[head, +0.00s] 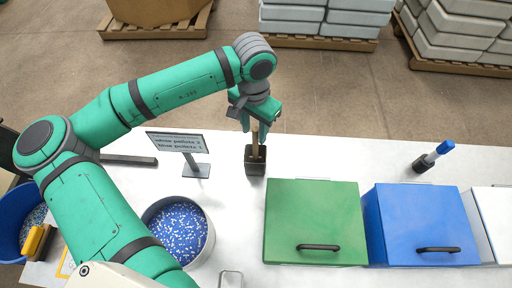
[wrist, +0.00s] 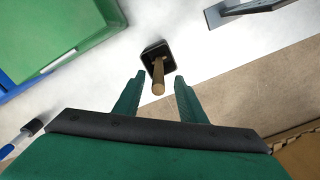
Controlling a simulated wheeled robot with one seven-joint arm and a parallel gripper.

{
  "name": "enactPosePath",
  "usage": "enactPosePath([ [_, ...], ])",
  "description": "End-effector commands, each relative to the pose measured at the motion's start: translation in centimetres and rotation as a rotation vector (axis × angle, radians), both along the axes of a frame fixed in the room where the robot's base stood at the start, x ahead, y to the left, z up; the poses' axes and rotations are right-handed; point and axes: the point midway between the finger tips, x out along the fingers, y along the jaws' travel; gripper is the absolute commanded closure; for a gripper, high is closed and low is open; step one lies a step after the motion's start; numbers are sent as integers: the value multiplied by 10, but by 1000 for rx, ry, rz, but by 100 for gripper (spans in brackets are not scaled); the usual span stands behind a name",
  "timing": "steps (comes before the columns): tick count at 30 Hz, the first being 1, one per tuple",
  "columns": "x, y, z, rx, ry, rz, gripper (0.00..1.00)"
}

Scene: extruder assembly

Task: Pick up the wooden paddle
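The wooden paddle (head: 255,140) stands upright in a small dark holder (head: 255,166) on the white table. In the wrist view the paddle's round handle end (wrist: 158,88) points up toward the camera, with the dark holder (wrist: 154,50) beneath it. My gripper (head: 252,120) is above the holder at the top of the paddle. A gap shows between the handle and each finger. The paddle's lower end is hidden inside the holder.
A sign (head: 178,143) on a stand is left of the holder. A bucket of blue and white pellets (head: 178,229) is in front of it. A green box (head: 314,220) and a blue box (head: 420,225) stand to the right.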

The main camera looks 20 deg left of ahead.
Motion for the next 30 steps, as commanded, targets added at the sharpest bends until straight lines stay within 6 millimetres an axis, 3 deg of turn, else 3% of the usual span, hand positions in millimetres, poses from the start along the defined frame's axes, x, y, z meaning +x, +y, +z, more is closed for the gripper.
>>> enactPosePath([
  [7, 0, -1, -17, 0, 0, -1, 63],
  [16, 2, -4, -55, 0, -1, -3, 63],
  [25, 3, -4, -60, -1, -2, -4, 63],
  [30, 2, -4, -59, -1, -2, -4, 100],
])
